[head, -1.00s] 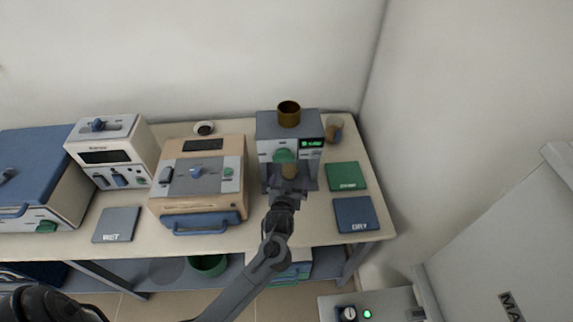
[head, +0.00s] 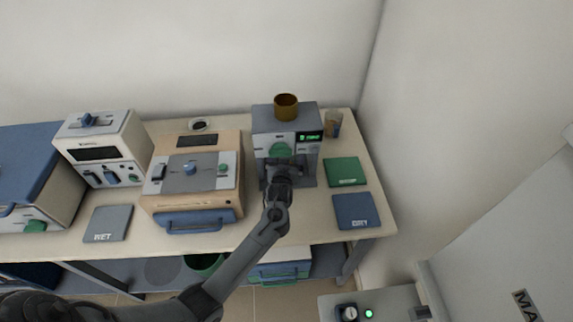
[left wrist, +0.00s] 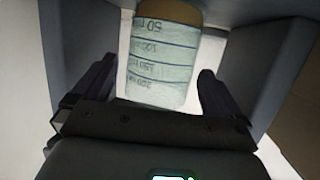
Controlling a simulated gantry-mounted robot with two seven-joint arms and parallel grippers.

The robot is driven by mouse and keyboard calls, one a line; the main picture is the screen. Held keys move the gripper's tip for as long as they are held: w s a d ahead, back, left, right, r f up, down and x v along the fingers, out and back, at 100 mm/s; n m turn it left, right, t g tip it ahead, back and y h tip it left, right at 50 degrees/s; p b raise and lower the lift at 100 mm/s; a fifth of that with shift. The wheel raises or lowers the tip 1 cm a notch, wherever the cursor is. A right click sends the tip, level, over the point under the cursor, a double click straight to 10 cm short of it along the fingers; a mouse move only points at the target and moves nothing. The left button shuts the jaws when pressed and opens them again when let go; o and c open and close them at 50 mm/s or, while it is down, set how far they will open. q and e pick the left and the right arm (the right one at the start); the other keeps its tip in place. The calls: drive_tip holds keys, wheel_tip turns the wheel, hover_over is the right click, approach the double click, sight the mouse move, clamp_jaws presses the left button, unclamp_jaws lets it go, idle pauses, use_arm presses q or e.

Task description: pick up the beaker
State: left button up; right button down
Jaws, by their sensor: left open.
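A clear beaker (left wrist: 162,65) with a printed volume scale and brown contents at one end fills the space between my left fingers in the left wrist view. My left gripper (left wrist: 157,82) is open, with a finger on each side of the beaker and a visible gap on both sides. In the head view my left gripper (head: 285,168) is at the front of the grey machine (head: 262,143) and hides this beaker. Another glass vessel (head: 333,122) with brown contents stands right of that machine. My right gripper is not in view.
A brown cup (head: 286,107) sits on top of the grey machine, whose side walls flank my gripper closely. A tan furnace (head: 190,203) stands to the left.

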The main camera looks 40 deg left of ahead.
use_arm(q)
drive_tip(key=shift+x, duration=0.8)
drive_tip(key=c, duration=1.2)
drive_tip(key=shift+o, duration=0.2)
drive_tip(key=shift+r, duration=0.1)
